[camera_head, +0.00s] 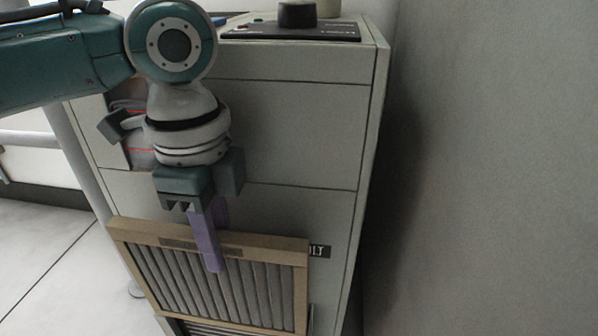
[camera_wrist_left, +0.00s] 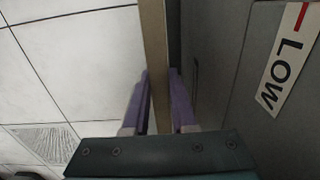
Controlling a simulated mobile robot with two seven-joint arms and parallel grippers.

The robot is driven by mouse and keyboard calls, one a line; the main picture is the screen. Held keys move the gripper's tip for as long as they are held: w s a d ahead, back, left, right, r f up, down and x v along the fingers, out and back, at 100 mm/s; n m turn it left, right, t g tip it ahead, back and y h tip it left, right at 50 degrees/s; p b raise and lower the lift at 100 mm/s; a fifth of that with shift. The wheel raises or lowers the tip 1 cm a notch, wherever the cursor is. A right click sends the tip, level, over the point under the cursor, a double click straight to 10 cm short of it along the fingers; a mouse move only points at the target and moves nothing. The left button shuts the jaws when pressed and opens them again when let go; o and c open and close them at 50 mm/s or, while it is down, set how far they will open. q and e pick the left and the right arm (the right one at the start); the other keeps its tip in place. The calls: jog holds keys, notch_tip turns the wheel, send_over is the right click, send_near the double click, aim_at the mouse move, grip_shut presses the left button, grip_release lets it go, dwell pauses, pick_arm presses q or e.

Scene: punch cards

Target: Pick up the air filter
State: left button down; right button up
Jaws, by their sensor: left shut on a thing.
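The air filter (camera_head: 258,292) is a flat panel with a tan frame and grey pleats, in front of the lower part of a grey cabinet in the head view. In the left wrist view the frame of the filter (camera_wrist_left: 154,40) shows edge-on between the purple fingers (camera_wrist_left: 158,95). My right gripper is not in view.
The grey cabinet (camera_head: 290,130) stands behind the filter, with a black panel and knob (camera_head: 296,18) on top. A dark label (camera_head: 319,251) is beside the filter, and a LOW label (camera_wrist_left: 288,60) shows in the wrist view. A wall (camera_head: 490,170) is at the right; open tiled floor (camera_head: 45,260) is at the left.

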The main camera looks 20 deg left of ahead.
pick_arm(q)
jog(key=s+d+p, duration=0.4)
jog(key=s+p, duration=0.3)
jog(key=s, duration=0.9)
jog(key=shift+s+f+p, duration=0.15)
jog(key=shift+s+p, duration=0.2)
jog(key=shift+s, duration=0.05)
jog(key=shift+r+p, duration=0.75)
jog(key=shift+p, duration=0.5)
